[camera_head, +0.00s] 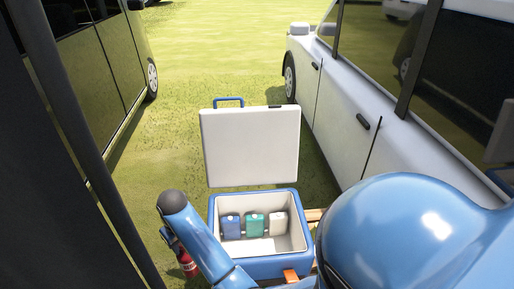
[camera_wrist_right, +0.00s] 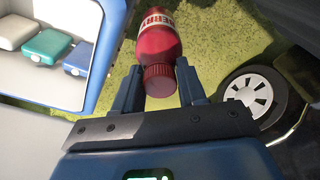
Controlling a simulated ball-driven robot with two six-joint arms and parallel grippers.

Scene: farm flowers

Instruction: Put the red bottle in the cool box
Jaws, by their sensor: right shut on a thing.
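The red bottle (camera_head: 187,262) is just left of the cool box in the head view, partly hidden by my right arm. In the right wrist view the red bottle (camera_wrist_right: 158,45) has a white label and a dark red cap pointing toward the camera. My right gripper (camera_wrist_right: 159,68) is shut on it, with one finger on each side. The blue cool box (camera_head: 265,266) stands open with its white lid raised at the back. Its blue rim also shows at the left of the right wrist view (camera_wrist_right: 104,55). My left gripper is out of view.
The cool box holds a blue container (camera_head: 231,227), a teal one (camera_head: 254,225) and a white one (camera_head: 278,223) along its back; its front floor is bare. A white car (camera_head: 345,110) stands at right, a dark vehicle (camera_head: 85,75) at left, with grass between.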

